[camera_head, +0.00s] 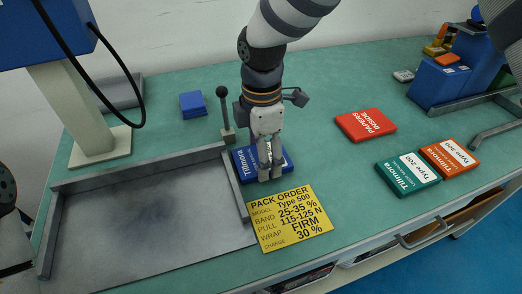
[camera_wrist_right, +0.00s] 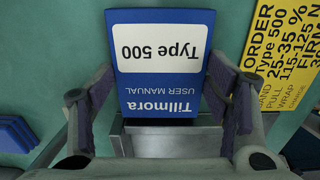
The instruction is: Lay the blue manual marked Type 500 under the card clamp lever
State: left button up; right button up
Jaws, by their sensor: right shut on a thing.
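The blue manual marked Type 500 (camera_head: 241,162) is beside the right wall of the metal tray, close to the lever's foot. In the right wrist view its blue and white cover (camera_wrist_right: 162,85) faces me, with the print upside down. My right gripper (camera_head: 268,172) is shut on the manual, with one finger (camera_wrist_right: 218,90) at each side edge. I cannot tell whether the manual touches the bench. The card clamp lever (camera_head: 223,98) is an upright rod with a black ball, just behind and left of the manual. The contact at its foot is hard to see. My left gripper is not in view.
A yellow pack order card (camera_head: 290,218) lies in front of the manual. The metal tray (camera_head: 150,225) fills the left front. A blue stack (camera_head: 193,104) lies behind. A red folder (camera_head: 366,124), green manual (camera_head: 408,174) and orange manual (camera_head: 450,157) lie right; bench between is clear.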

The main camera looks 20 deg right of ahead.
jog(key=shift+f, duration=0.15)
jog(key=o, duration=1.2)
jog(key=shift+o, duration=0.2)
notch_tip(320, 180, up, 12)
jog(key=shift+r+p, duration=0.2)
jog(key=shift+p, duration=0.25)
